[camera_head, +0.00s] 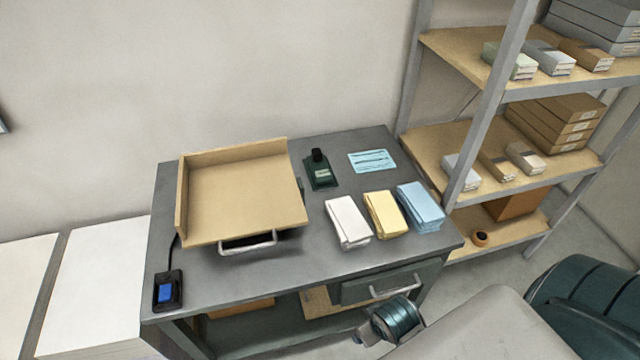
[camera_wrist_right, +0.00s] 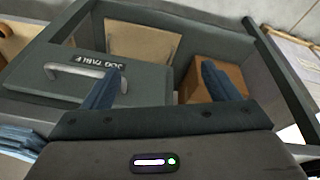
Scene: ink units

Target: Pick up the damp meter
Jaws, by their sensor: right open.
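No label names the damp meter, so I cannot tell for sure which thing it is. A small dark green device (camera_head: 319,170) with a black knob and a pale label stands at the back of the grey table (camera_head: 300,280), right of the tan tray. A black device with a blue screen (camera_head: 168,291) lies at the table's front left corner, with a cable. My right gripper (camera_wrist_right: 163,88) is open and empty in the right wrist view, in front of the table's drawer side. It is apart from both devices. My left gripper is not in view.
A tan jogging tray (camera_head: 240,195) with a metal handle takes up the table's left half. White (camera_head: 347,221), yellow (camera_head: 386,213) and blue (camera_head: 420,206) paper stacks stand at the right. A blue sheet (camera_head: 372,160) lies behind them. A drawer (camera_head: 385,283) is below; shelving (camera_head: 480,140) is at right.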

